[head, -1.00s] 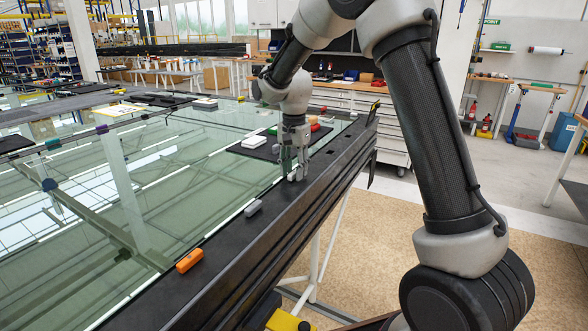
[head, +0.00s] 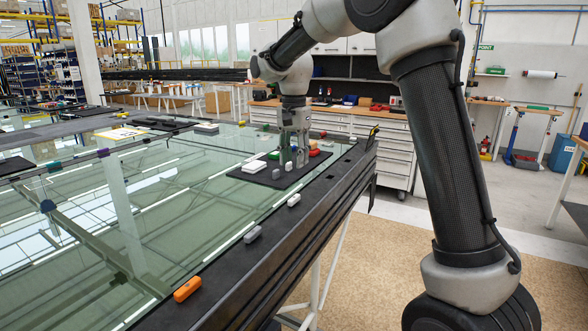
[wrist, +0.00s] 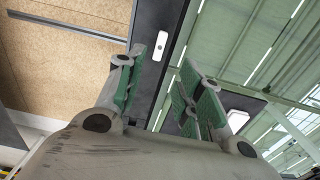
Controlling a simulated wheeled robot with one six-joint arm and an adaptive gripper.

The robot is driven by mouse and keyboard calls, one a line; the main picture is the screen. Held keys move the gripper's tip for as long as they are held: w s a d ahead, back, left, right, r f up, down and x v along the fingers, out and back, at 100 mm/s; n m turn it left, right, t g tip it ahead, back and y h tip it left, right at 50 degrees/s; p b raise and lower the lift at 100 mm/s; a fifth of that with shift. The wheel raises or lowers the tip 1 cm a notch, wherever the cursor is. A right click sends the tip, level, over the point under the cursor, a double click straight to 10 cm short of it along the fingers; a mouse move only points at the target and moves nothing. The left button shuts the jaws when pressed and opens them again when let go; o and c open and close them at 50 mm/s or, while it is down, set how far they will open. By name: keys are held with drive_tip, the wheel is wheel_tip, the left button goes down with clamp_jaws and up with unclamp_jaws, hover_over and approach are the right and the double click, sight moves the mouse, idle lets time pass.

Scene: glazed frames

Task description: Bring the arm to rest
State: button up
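My gripper (head: 292,163) hangs from the arm above the near rail of the glazed frame, with the dark mat behind it in the head view. In the wrist view its two green-padded fingers (wrist: 166,72) stand apart with nothing between the pads. A small white block (head: 294,200) lies on the black rail below the gripper, apart from it. The same block appears beyond the fingertips in the wrist view (wrist: 187,48). My arm is bent, with the forearm reaching out over the frame.
A grey block (head: 253,234) and an orange block (head: 187,289) lie along the same rail (head: 222,262). Drawer cabinets (head: 396,160) stand behind.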

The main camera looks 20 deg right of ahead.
idle(0.3)
drive_tip(key=s+d+n+t, duration=0.1)
drive_tip(key=s+d+n, duration=0.2)
drive_tip(key=s, duration=0.8)
drive_tip(key=s+d+r+n+t, duration=0.1)
drive_tip(key=s+d+n+t, duration=0.1)
drive_tip(key=s+d, duration=0.4)
drive_tip(key=s+d+n+t, duration=0.1)
drive_tip(key=s+d+n, duration=0.3)
drive_tip(key=s, duration=1.2)
drive_tip(key=shift+s+d+r, duration=0.35)
drive_tip(key=shift+s+d, duration=0.05)
drive_tip(key=shift+d, duration=0.45)
